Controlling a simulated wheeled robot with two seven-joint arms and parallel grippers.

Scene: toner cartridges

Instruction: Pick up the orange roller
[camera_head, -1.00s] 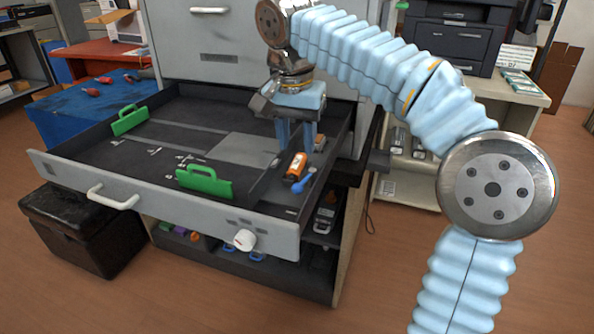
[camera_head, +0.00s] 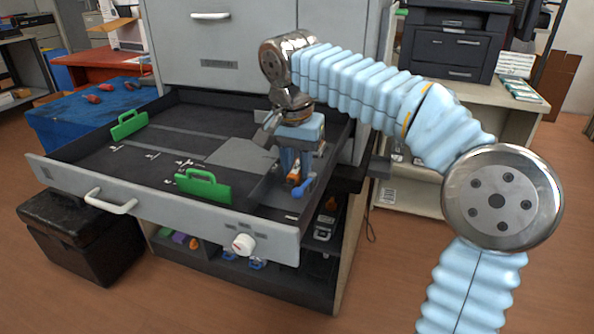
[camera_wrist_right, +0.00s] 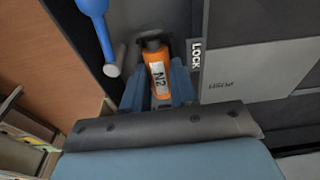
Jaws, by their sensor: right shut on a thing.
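The orange roller (camera_head: 294,173) is in the right part of the open grey drawer (camera_head: 160,211), mostly hidden by my gripper in the head view. In the right wrist view the orange roller (camera_wrist_right: 158,66) shows a white label reading "N2" and a dark end. My right gripper (camera_head: 293,177) points down into the drawer, with its blue fingers on both sides of the roller. In the right wrist view my right gripper (camera_wrist_right: 158,84) is shut on it. I cannot tell whether the roller is clear of the drawer floor. My left gripper is not in view.
A blue-handled piece (camera_head: 302,187) lies close beside the roller, also in the wrist view (camera_wrist_right: 97,28). Two green handles (camera_head: 128,124) (camera_head: 204,187) stand up in the drawer. The drawer's middle is mostly clear.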

